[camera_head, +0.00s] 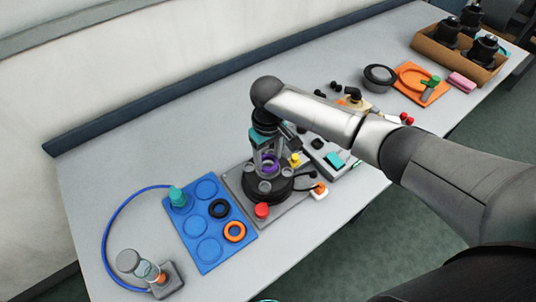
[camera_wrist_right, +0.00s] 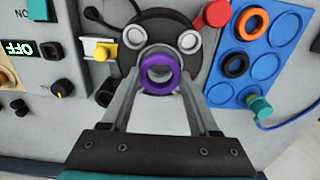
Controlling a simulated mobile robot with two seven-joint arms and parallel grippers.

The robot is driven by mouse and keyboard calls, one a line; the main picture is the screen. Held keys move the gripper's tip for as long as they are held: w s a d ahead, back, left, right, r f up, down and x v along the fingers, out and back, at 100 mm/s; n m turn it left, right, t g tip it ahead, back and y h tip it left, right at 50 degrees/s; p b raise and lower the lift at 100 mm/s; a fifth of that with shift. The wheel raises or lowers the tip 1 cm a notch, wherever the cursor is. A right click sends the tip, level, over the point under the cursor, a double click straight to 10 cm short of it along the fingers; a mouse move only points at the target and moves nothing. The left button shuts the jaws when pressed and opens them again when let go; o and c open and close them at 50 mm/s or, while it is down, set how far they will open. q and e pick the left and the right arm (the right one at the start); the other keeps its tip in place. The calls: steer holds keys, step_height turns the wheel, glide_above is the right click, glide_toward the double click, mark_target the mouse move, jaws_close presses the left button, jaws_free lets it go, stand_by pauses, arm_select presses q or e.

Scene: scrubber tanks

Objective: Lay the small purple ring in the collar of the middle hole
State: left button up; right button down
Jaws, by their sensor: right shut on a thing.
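The small purple ring (camera_head: 269,161) is between the fingers of my right gripper (camera_head: 267,158), above the round black fixture (camera_head: 284,190). In the right wrist view, the fingers of the right gripper (camera_wrist_right: 160,76) are shut on the purple ring (camera_wrist_right: 145,80), which faces the camera. The black fixture (camera_wrist_right: 165,22) lies behind the ring there, with round grey-rimmed openings (camera_wrist_right: 189,41) on either side. The ring and fingers cover the fixture's middle, so the middle hole and its collar are hidden. I cannot tell the gap below the ring. My left gripper is not in view.
A blue tray (camera_head: 207,264) left of the fixture holds a black ring (camera_head: 219,208), an orange ring (camera_head: 235,231) and a teal-topped piece (camera_head: 178,196). A red knob (camera_head: 262,210) and a yellow knob (camera_head: 295,160) stand close to the fixture. A blue hose (camera_head: 105,228) curves at the left.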

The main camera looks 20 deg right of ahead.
steer(key=shift+f, duration=1)
stand_by(1.2)
steer(key=shift+c, duration=0.3)
jaws_free()
steer(key=shift+o, duration=0.3)
steer(key=shift+r+p, duration=0.15)
steer(key=shift+p, duration=0.25)
step_height(320, 180, up, 7)
steer(key=p, duration=0.7)
steer(key=shift+p, duration=0.4)
steer(key=shift+s, duration=0.1)
stand_by(0.5)
